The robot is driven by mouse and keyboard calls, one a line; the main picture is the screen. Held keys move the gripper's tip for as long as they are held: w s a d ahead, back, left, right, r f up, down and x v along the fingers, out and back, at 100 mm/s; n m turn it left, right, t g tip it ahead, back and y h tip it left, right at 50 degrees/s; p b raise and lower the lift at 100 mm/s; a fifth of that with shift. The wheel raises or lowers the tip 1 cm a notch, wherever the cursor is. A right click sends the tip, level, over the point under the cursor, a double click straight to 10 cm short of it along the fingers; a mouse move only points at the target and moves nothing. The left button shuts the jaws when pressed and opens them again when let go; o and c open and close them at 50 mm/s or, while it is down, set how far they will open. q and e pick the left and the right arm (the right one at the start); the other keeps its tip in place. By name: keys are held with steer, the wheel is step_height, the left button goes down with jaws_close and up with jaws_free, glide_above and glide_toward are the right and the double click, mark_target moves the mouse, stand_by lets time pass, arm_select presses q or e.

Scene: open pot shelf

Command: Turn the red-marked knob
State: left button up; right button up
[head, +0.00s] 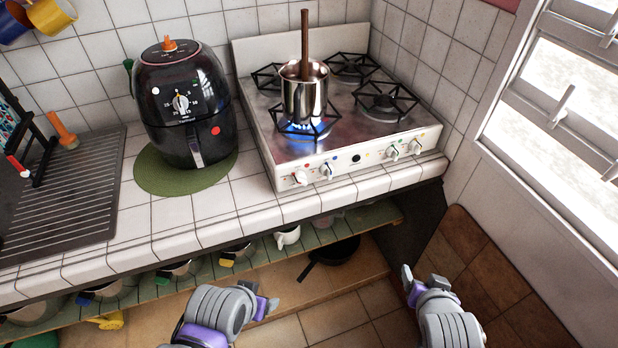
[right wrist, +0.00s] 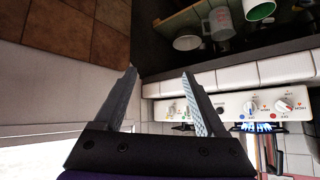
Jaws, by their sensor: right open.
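The stove (head: 345,163) stands on the tiled counter with several white knobs on its front panel. The red-marked knob (head: 300,177) is the leftmost in the head view, beside a blue-marked knob (head: 327,170). In the right wrist view the red-marked knob (right wrist: 285,104) is at the far right. My right gripper (head: 420,280) is open and empty, below and in front of the counter, well apart from the knob. Its spread fingers show in the right wrist view (right wrist: 160,78). My left gripper (head: 264,299) is low in front of the counter, apart from the stove; its jaw opening is unclear.
A steel pot (head: 304,98) with a wooden handle in it stands over a blue flame on the front left burner. A black air fryer (head: 184,105) stands left of the stove. The open shelf below holds cups and a black pan (head: 335,252). A window is at right.

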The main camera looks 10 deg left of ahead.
steer(key=w+a+t+y+b, duration=0.3)
steer(key=w+a+t, duration=0.1)
steer(key=w+a, duration=0.5)
steer(key=t+y+b, duration=0.2)
steer(key=y+b, duration=0.1)
steer(key=y, duration=0.4)
glide_toward(303, 183)
steer(key=p+x, duration=0.1)
steer(key=x, duration=0.8)
steer(key=shift+w, duration=0.1)
arm_select(q)
step_height(303, 183, down, 7)
steer(key=shift+s, duration=0.45)
arm_select(e)
jaws_close()
